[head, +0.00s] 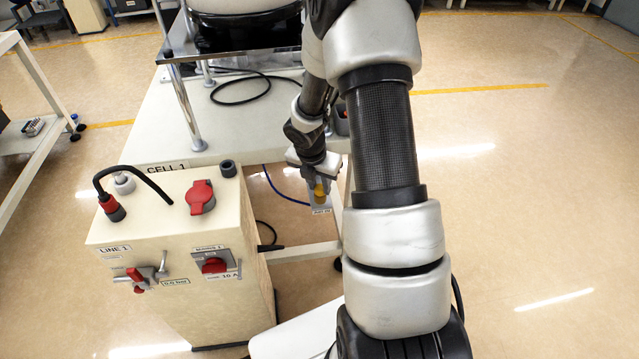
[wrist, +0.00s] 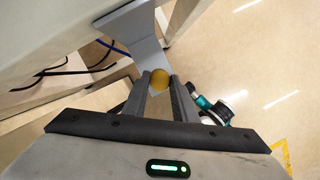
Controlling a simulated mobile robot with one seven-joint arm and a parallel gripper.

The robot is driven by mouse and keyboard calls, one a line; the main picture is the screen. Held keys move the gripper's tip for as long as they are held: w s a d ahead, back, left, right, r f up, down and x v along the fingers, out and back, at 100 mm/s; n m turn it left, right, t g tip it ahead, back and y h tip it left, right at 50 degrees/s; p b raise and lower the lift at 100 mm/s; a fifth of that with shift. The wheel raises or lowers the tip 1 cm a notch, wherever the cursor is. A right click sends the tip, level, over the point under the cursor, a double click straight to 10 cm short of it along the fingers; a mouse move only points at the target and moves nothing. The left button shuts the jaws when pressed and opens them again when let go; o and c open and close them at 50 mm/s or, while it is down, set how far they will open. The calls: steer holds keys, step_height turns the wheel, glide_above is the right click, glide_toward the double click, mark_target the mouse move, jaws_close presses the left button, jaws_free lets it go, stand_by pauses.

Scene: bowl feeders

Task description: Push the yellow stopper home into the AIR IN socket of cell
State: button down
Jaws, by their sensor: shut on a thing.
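The yellow stopper (head: 319,190) shows below my gripper (head: 318,182) in the head view. In the wrist view the stopper (wrist: 159,79) is a round yellow end between the two dark fingertips (wrist: 159,87), and my gripper is shut on it. A small pale plate with a label (head: 320,209), too small to read surely, is right below the stopper. In the wrist view a grey bracket (wrist: 137,30) runs from the bench edge to behind the stopper. The socket opening is hidden, so I cannot tell how deep the stopper sits.
The CELL 1 bench (head: 240,120) stands behind, with a feeder on top. A cream control cabinet (head: 180,235) with red switches is to the left of my gripper. A blue hose (head: 283,190) hangs near the bracket. Open floor (head: 540,200) lies to the right.

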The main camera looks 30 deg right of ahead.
steer(key=c, duration=1.2)
jaws_free()
steer(key=shift+o, duration=0.2)
steer(key=shift+r, duration=0.15)
steer(key=p+v, duration=0.6)
steer(key=v, duration=0.1)
steer(key=shift+w, duration=0.1)
steer(key=shift+r+p, duration=2)
steer(key=shift+p, duration=0.3)
